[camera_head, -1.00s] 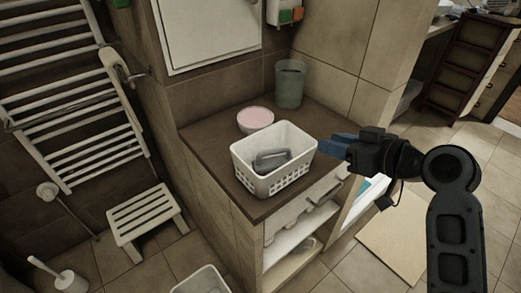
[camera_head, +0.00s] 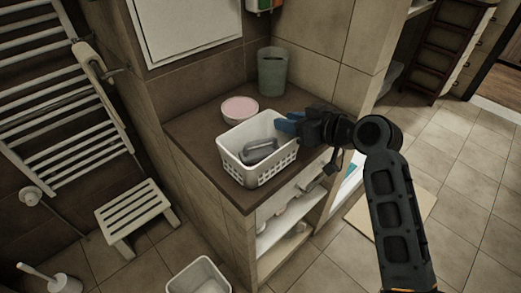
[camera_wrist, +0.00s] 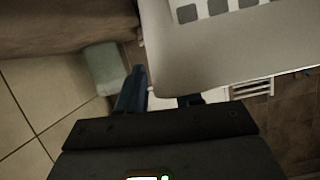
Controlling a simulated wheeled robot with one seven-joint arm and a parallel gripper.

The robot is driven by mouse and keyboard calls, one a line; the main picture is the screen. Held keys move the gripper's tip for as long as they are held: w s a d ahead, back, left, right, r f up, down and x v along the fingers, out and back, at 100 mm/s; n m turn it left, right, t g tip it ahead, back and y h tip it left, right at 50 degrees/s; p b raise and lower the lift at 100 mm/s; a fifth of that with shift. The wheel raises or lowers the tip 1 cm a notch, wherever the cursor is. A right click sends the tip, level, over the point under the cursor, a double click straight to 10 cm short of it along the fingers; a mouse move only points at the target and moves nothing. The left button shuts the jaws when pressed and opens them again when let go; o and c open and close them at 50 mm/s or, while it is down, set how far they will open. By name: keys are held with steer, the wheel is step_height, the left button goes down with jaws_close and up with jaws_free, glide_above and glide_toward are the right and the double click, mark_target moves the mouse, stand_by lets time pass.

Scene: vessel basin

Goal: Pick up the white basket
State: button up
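The white basket (camera_head: 262,174) stands upright near the front edge of the brown counter (camera_head: 190,127). It has slotted sides, and a grey item (camera_head: 259,150) lies in it. My gripper (camera_head: 286,123) is at the basket's far right rim, with its blue fingers pointing left. In the wrist view the fingers of my gripper (camera_wrist: 161,95) are apart. The pale basket wall (camera_wrist: 215,55) fills much of the upper right there and covers part of the right finger. I cannot tell whether the fingers touch the rim.
A pink-filled bowl (camera_head: 240,109) stands behind the basket, and a grey-green bin (camera_head: 272,72) stands at the back corner by the tiled wall. Open shelves are under the counter. A white stool (camera_head: 134,213) and a white bin (camera_head: 199,276) are on the floor.

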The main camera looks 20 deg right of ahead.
steer(key=shift+c, duration=0.2)
jaws_close()
stand_by(0.6)
